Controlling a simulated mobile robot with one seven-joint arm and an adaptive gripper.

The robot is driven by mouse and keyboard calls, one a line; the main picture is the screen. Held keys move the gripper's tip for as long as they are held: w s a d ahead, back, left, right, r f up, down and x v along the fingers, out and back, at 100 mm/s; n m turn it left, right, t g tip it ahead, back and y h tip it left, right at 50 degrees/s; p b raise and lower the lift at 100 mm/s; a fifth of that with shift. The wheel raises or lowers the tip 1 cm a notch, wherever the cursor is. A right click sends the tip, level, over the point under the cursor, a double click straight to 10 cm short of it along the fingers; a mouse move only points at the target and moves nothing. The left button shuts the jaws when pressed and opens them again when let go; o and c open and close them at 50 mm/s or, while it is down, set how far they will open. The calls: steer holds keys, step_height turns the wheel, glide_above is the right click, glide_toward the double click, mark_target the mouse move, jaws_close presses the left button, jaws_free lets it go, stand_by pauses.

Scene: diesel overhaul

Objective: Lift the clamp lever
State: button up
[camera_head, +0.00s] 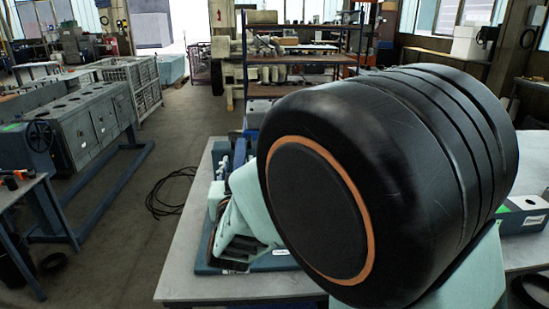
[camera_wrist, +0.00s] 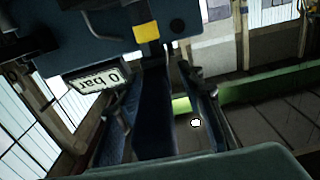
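In the wrist view a dark blue block (camera_wrist: 105,42) with a yellow mark (camera_wrist: 146,32) fills the top. A white plate reading "0 bar" (camera_wrist: 95,80) is on its lower left. Two dark finger-like parts of my gripper (camera_wrist: 165,85) stand apart below the block, with a dark blue upright (camera_wrist: 155,115) showing between them. I cannot tell whether they touch it. No clamp lever can be told apart for sure.
The fixture stands on a grey table (camera_head: 188,272). A blue-grey box (camera_head: 522,216) with a white label is at the right. A shelf rack (camera_head: 305,58) stands behind, and a grey engine block (camera_head: 88,128) is at the left. The floor between has a black cable (camera_head: 165,195).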

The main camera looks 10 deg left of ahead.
steer(key=shift+w, duration=0.15)
steer(key=shift+d, duration=0.1)
jaws_close()
steer(key=shift+r, duration=0.1)
stand_by(0.3)
